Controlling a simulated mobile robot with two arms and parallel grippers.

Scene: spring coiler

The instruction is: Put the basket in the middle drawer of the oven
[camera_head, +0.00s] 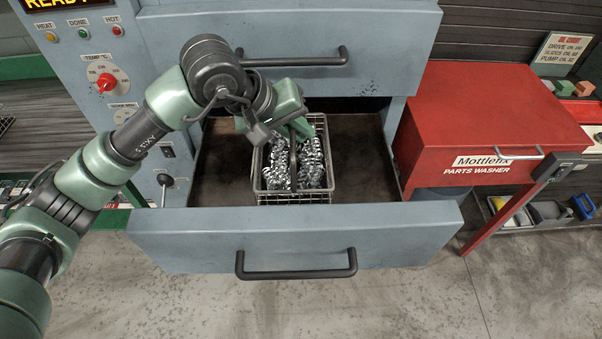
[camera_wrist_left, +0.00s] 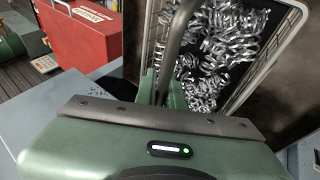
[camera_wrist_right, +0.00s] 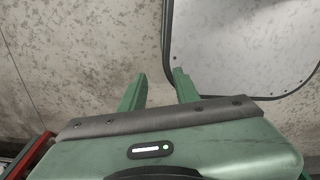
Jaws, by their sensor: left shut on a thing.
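The wire basket (camera_head: 330,180) is full of shiny metal springs and sits inside the pulled-out drawer (camera_head: 225,180) of the blue-grey oven (camera_head: 240,20). My left gripper (camera_head: 292,135) is at the basket from above and is shut on its dark handle. In the left wrist view the handle (camera_wrist_left: 176,45) runs up between the left fingers (camera_wrist_left: 163,88), with the springs (camera_wrist_left: 225,45) behind it. Whether the basket touches the drawer floor is hard to tell. My right gripper (camera_wrist_right: 160,92) shows only in its own wrist view, with its fingers apart over the floor and nothing between them.
A closed drawer or door with a handle (camera_head: 300,60) is just above the open drawer. A red parts washer (camera_head: 480,120) stands close on the right. Oven knobs and lights are on the left panel (camera_head: 105,85). The floor (camera_head: 380,305) in front is clear.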

